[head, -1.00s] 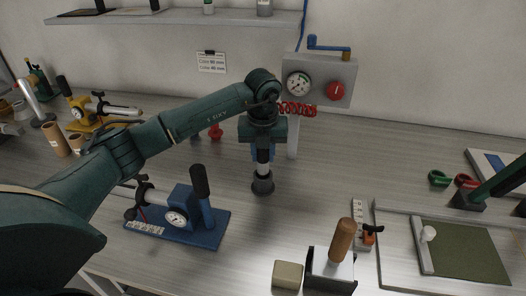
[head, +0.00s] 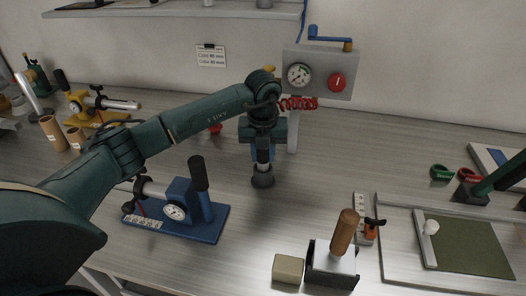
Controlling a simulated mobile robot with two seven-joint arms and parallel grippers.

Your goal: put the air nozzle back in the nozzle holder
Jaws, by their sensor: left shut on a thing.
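My left gripper (head: 263,148) hangs fingers-down near the middle of the head view. It is shut on the air nozzle (head: 271,153), whose blue body shows between and beside the fingers. A pale metal stretch lies below the fingers, above a dark round cup on the table that looks like the nozzle holder (head: 263,181). The cup is directly below the gripper; I cannot tell how far the nozzle reaches into it. My right gripper is not in view.
A grey panel (head: 320,65) with a gauge and red knob stands behind. A blue press (head: 178,222) is front left. The table right of the cup is clear.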

